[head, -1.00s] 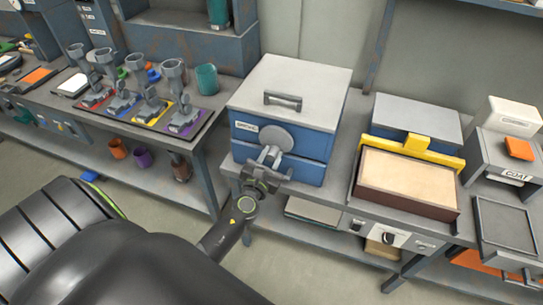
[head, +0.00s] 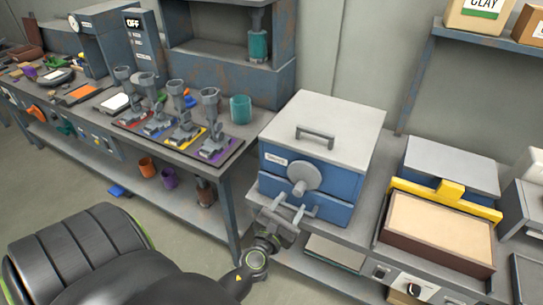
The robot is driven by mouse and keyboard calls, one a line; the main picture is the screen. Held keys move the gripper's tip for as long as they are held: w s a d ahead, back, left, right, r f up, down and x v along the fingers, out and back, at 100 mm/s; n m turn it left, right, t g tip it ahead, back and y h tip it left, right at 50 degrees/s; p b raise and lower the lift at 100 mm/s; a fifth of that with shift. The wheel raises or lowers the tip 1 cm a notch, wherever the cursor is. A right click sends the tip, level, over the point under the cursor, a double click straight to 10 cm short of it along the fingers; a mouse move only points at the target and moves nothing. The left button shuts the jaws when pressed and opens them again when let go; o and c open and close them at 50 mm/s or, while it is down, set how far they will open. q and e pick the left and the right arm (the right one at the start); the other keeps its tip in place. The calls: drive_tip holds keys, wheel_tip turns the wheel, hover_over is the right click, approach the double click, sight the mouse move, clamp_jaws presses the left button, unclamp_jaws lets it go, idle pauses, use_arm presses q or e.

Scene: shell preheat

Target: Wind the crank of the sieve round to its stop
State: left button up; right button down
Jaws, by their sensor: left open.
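A blue box with a pale lid (head: 338,115) stands on the bench right of centre; I take it for the sieve. On its front is a grey round crank disc (head: 309,174) with a short grey stub, which looks like its handle (head: 299,188), at the disc's lower left. My left gripper (head: 290,205) is open, just below and in front of the stub, fingers pointing up toward the box. It seems empty and apart from the stub. My right gripper is out of view.
To the right, a sand-filled tray (head: 438,232) with a yellow bar (head: 445,198) stands on the bench. To the left, several grey stands with coloured bases and a teal cup (head: 240,109) fill the other bench. A shelf (head: 490,47) hangs at upper right.

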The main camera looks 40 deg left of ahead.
use_arm(q)
drive_tip(key=b+v, duration=0.4)
drive_tip(key=v, duration=0.7)
drive_tip(key=shift+s+b, duration=0.25)
drive_tip(key=shift+b, duration=0.1)
drive_tip(key=s+f+n+g+h, duration=0.1)
drive_tip(key=s+f+n+g, duration=0.25)
drive_tip(key=f+n, duration=0.85)
drive_tip(key=s+f+n+g+h, duration=0.15)
drive_tip(key=f+n+g, duration=0.3)
drive_tip(key=f, duration=1.35)
drive_tip(key=s+f+n+g, duration=0.4)
drive_tip(key=s+f+n, duration=0.5)
drive_tip(key=s+n, duration=0.1)
drive_tip(key=s+a+f+n+g, duration=0.1)
drive_tip(key=s+f+n+g, duration=0.3)
drive_tip(key=s+f+n, duration=0.5)
drive_tip(key=s+n+h, duration=0.1)
drive_tip(key=s, duration=0.3)
drive_tip(key=shift+s+a+f, duration=0.15)
drive_tip(key=shift+a+f, duration=0.05)
drive_tip(key=shift+a, duration=0.15)
